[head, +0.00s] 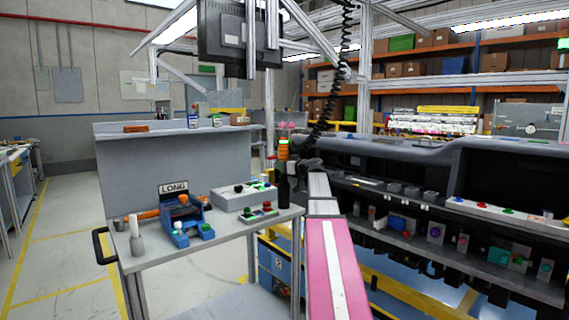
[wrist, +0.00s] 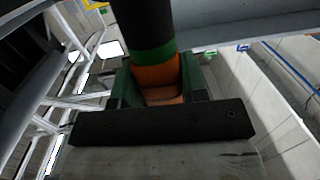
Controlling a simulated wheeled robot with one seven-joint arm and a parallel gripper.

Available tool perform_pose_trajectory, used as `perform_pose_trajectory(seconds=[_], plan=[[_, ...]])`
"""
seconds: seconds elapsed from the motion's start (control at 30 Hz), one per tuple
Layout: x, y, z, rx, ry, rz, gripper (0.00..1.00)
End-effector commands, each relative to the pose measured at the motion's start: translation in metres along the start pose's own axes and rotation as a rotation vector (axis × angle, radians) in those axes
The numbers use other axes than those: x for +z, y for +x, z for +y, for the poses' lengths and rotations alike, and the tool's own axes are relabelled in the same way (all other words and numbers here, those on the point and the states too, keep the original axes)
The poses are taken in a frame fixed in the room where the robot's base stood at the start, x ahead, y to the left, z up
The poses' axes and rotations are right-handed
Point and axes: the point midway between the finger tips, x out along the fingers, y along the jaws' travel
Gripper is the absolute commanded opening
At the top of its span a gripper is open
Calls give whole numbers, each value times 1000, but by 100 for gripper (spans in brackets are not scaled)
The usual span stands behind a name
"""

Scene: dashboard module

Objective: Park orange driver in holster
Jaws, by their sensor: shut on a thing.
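The orange driver (head: 283,148) is upright at the right end of the grey cart. It has an orange and green band and a dark body below. My gripper (head: 293,164) is shut on it from the right. In the wrist view, the driver's black, green and orange body (wrist: 156,68) stands between the fingers of my gripper (wrist: 160,88). A black coiled cord (head: 328,95) runs down from above towards the driver; where it joins is hard to see. I cannot make out for sure which fixture is the holster, or whether the driver's lower end touches anything.
The cart (head: 250,230) carries a blue fixture (head: 184,217) with a "LONG" sign (head: 173,187), a grey button box (head: 243,195) and a grey cylinder (head: 136,240). The dashboard module (head: 415,155) stands to the right. A monitor (head: 240,38) hangs above.

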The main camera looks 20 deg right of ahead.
Motion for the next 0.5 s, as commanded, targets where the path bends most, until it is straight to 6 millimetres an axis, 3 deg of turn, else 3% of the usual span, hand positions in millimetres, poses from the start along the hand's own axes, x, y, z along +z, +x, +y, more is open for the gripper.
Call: perform_pose_trajectory(seconds=[0.5], plan=[[29,2,0,-1,0,-1,0]])
